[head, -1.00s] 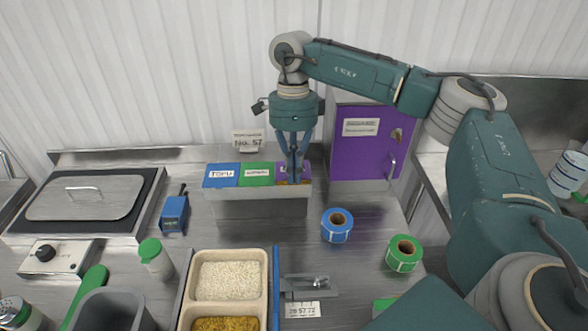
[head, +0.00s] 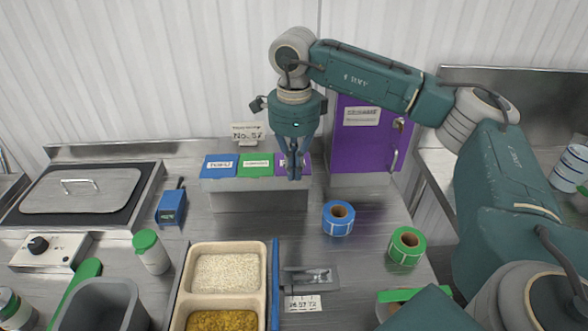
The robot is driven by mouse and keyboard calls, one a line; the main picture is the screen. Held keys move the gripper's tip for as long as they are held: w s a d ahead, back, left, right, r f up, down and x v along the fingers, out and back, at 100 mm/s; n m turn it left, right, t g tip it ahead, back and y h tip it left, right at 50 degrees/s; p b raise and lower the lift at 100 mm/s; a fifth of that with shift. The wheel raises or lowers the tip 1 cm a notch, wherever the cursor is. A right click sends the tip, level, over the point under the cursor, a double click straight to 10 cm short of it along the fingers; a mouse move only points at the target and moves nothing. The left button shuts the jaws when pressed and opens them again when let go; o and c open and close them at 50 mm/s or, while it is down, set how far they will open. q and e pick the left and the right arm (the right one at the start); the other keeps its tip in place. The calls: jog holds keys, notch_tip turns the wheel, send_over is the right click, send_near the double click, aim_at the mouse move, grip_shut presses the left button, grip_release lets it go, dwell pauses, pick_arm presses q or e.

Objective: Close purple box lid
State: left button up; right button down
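A metal container (head: 258,196) stands against the back of the counter with blue, green and purple lids in a row. The purple lid (head: 283,171) is at the right end. It looks down and about level with the blue lid (head: 220,166) and the green lid (head: 256,165). My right gripper (head: 294,177) points down over the purple lid, its fingertips close together at the lid's front part. It hides part of the lid and its label. No object shows between the fingers. I cannot tell if they touch the lid. My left gripper is not in view.
A purple cabinet (head: 362,145) stands right of the container. A blue tape roll (head: 338,218) and a green tape roll (head: 407,247) sit in front. A tray of rice (head: 225,274) is at the front centre. A covered cooker (head: 82,191) is on the left.

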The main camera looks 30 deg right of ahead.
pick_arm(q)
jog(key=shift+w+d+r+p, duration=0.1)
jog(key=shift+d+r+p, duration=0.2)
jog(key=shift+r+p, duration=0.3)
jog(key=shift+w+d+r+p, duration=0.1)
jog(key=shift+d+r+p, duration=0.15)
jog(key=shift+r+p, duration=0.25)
pick_arm(e)
notch_tip(320, 180, up, 15)
